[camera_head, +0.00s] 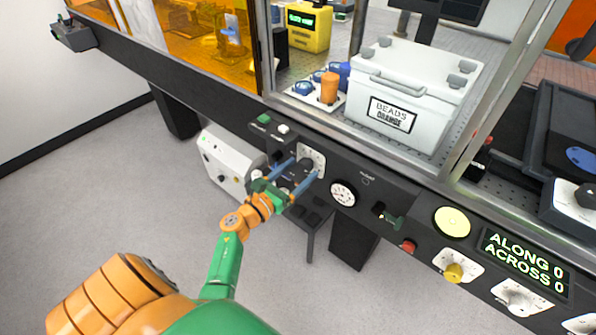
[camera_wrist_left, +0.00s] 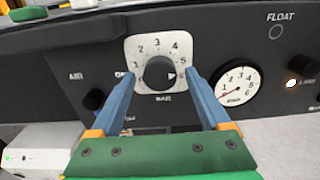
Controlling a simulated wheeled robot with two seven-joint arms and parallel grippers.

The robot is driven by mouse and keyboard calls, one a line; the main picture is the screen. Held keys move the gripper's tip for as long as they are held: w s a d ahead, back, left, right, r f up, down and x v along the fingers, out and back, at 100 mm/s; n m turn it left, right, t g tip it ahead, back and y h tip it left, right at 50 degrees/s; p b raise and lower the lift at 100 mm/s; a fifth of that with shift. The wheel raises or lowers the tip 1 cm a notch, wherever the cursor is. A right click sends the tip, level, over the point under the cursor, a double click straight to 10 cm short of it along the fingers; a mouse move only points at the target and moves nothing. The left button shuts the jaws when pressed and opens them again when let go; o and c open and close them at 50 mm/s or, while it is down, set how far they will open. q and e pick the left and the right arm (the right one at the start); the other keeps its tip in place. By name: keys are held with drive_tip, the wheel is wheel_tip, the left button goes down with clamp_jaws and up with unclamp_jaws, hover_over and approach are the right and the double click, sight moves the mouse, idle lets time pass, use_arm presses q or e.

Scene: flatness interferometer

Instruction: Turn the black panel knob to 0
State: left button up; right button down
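The black panel knob (camera_wrist_left: 158,73) sits on a white dial plate (camera_wrist_left: 157,44) with numbers around it, 2 to 5 readable along the top and right. A small white mark on the knob points right, just below the 5. I cannot make out the 0. My left gripper (camera_wrist_left: 159,76) is open, with one blue finger on each side of the knob and gaps between. In the head view my left gripper (camera_head: 305,167) reaches the same white plate (camera_head: 312,154) on the dark front panel. My right gripper is not in view.
A round gauge (camera_head: 343,193) is right of the dial, with a green lever (camera_head: 392,221) and red button (camera_head: 408,246) further right. Green and white buttons (camera_head: 283,129) are upper left. A white box (camera_head: 228,162) stands below. A white beads container (camera_head: 408,88) is behind the frame.

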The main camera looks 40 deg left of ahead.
use_arm(q)
clamp_jaws()
drive_tip(key=shift+n, duration=0.3)
